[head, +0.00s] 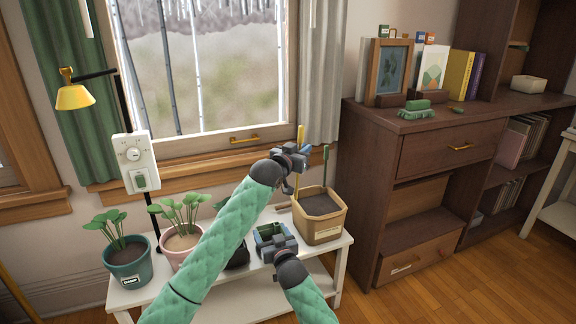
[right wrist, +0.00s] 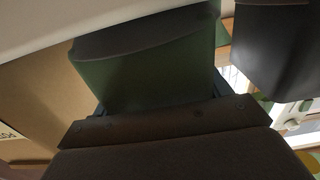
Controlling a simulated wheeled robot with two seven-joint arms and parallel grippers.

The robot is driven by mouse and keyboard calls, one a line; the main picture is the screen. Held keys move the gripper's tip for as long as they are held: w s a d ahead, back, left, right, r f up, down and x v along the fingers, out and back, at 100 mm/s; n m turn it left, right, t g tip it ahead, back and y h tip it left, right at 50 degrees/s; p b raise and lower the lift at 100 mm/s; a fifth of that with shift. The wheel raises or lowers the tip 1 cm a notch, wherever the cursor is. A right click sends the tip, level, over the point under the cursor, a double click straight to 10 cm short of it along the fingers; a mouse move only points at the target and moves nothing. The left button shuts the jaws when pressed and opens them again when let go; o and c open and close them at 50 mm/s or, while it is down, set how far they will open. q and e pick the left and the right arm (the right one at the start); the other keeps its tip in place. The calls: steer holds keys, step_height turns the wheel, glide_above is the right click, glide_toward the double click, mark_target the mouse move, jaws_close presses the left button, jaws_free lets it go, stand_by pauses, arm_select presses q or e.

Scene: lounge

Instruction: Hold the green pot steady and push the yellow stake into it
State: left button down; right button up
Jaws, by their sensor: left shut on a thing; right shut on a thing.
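The green pot (head: 268,230) is small and stands on the white bench, partly hidden by my right gripper (head: 275,240). That gripper is shut on the pot; in the right wrist view the pot's green wall (right wrist: 150,75) sits between the fingers, with dark soil at its top. My left gripper (head: 298,160) is shut on the yellow stake (head: 300,134), which is upright and shows above and below the fingers. The left gripper is above and slightly right of the green pot. The stake's lower end is hard to make out against the tan planter.
The white bench (head: 340,240) also bears a tan square planter (head: 322,226) with a green stake, close on the right. A teal pot (head: 128,268) and a pink pot (head: 177,258), both with plants, stand left. A dark pot (right wrist: 270,45) is beside the green one.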

arm_select(q)
steer(key=s+d+r+m+g+h, duration=0.3)
steer(key=s+d+m+g+h, duration=0.4)
steer(key=d+m+g, duration=0.35)
steer(key=w+a+f+m+g+y, duration=0.1)
steer(key=a+f+m+g, duration=0.15)
steer(key=a+g, duration=0.5)
steer(key=w+a+f+m+g, duration=0.1)
steer(key=a+f+m+g, duration=0.2)
steer(key=a, duration=0.7)
steer(key=shift+g, duration=0.6)
steer(key=f, duration=0.5)
steer(key=shift+s+d, duration=0.1)
steer(key=shift+s, duration=0.1)
steer(key=shift+f, duration=0.1)
steer(key=shift+g+h, duration=0.3)
steer(key=shift+h, duration=0.1)
